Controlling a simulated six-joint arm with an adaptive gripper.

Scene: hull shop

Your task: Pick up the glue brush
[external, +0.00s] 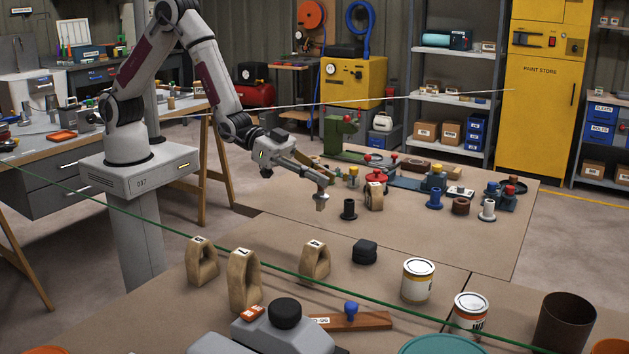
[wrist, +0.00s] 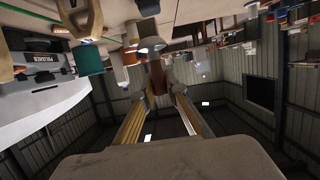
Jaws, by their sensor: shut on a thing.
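My gripper (external: 322,182) is over the far work table, pointing down and to the right. It is shut on a small tan and brown thing, which I take to be the glue brush (external: 321,202). The brush hangs below the fingertips; I cannot tell whether its lower end touches the table. In the wrist view my fingers close on it, and its brown part (wrist: 158,80) shows between them.
Tan numbered stands (external: 315,262) and paint tins (external: 417,280) are nearer the camera. A green line (external: 250,269) crosses the foreground.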

